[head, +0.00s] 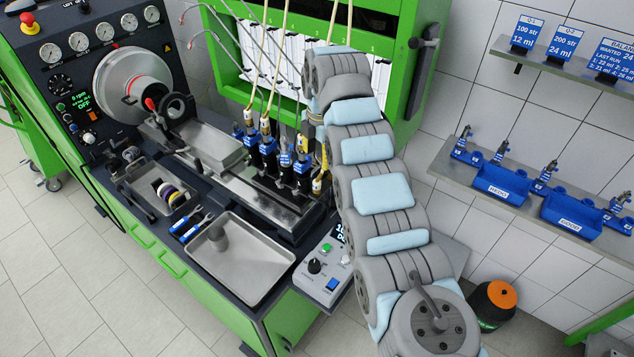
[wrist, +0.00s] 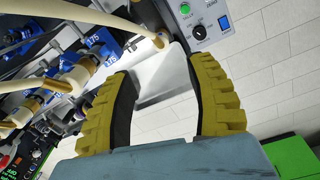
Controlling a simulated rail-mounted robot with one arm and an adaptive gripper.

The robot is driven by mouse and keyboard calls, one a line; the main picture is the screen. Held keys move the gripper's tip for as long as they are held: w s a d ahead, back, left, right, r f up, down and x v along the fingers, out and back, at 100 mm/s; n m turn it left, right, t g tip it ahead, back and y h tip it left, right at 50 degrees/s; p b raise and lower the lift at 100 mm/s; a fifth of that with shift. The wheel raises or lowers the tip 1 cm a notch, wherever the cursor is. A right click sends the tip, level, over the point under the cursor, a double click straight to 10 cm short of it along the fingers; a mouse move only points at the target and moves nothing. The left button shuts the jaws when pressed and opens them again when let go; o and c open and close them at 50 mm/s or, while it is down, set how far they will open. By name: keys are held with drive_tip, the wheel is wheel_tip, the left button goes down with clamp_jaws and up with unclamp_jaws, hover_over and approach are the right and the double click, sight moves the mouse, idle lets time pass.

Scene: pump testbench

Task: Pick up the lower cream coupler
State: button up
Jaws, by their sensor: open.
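My gripper (wrist: 160,72) is open in the wrist view, with its two yellow ribbed fingers apart and nothing between them. A cream coupler (wrist: 160,41) on the end of a cream hose shows just beyond the fingertips, near the gap. Another cream coupler (wrist: 77,75) is left of the left finger, and one more (wrist: 24,111) is farther left. In the head view, cream couplers (head: 265,124) sit on hose ends above the blue injectors (head: 268,158). I cannot tell for sure which is the lower one. My arm hides part of the hoses there.
A metal tray (head: 214,282) with a grey cylinder lies at the bench front. A control box (head: 320,285) stands to its right. Hoses hang from the green frame (head: 420,70) close around my gripper. Wall shelves with blue bins (head: 503,184) are at right.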

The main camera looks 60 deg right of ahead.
sight(317, 180)
drive_tip(key=f, duration=0.3)
drive_tip(key=f+p, duration=0.1)
drive_tip(key=f, duration=0.2)
drive_tip(key=f+p, duration=0.1)
drive_tip(key=f, duration=0.2)
drive_tip(key=shift+w+f, duration=0.25)
drive_tip(key=shift+f, duration=0.15)
drive_tip(key=shift+d+f+p, duration=0.1)
drive_tip(key=shift+f+p, duration=0.2)
drive_tip(key=shift+f, duration=0.35)
drive_tip(key=shift+c, duration=0.3)
clamp_jaws()
